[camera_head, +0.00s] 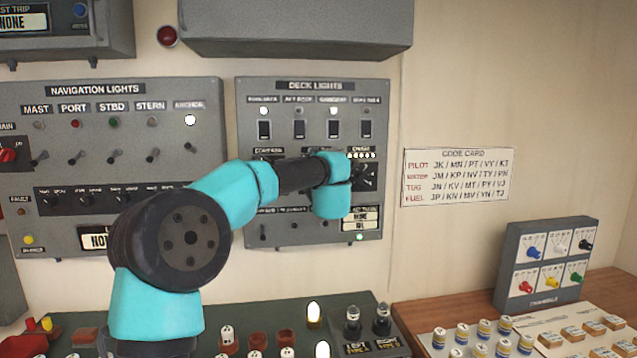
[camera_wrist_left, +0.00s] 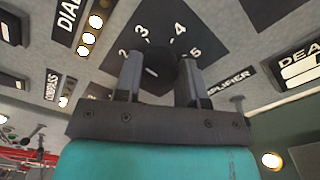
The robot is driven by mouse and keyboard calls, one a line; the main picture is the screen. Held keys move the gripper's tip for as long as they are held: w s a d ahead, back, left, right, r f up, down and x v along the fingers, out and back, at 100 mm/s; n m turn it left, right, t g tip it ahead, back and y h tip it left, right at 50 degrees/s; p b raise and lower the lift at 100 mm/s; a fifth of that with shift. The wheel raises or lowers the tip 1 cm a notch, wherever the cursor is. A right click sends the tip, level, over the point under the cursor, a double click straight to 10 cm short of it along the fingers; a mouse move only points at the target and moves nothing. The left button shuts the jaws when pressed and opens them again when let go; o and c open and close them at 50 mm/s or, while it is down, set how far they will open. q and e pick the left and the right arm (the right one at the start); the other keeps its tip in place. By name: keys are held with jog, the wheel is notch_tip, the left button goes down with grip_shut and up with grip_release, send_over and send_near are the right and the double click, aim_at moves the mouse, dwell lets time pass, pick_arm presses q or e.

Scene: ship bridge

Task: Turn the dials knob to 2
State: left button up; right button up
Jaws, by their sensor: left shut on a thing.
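The dials knob (camera_wrist_left: 157,72) is a dark round knob on a dark plate in the left wrist view. The numerals 2, 3, 4 and 5 show in an arc around its far side. A short white mark shows on the knob's face, but I cannot tell for certain which numeral it points at. My left gripper (camera_wrist_left: 160,66) has one finger on each side of the knob and is shut on it. My right gripper is not in view.
The deck lights panel (camera_head: 284,103) has switches and lamps around my wrist. The navigation lights panel (camera_head: 135,215) stands to its left. A code card (camera_head: 457,176) hangs on the wall at right. A grey box with coloured handles (camera_head: 514,250) stands on the desk below.

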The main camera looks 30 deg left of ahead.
pick_arm(q)
jog(key=n, duration=0.6)
dwell(0.4)
jog(key=o, duration=0.9)
jog(key=v, duration=1.7)
jog(key=shift+s+d, duration=0.1)
jog(key=shift+s, duration=0.15)
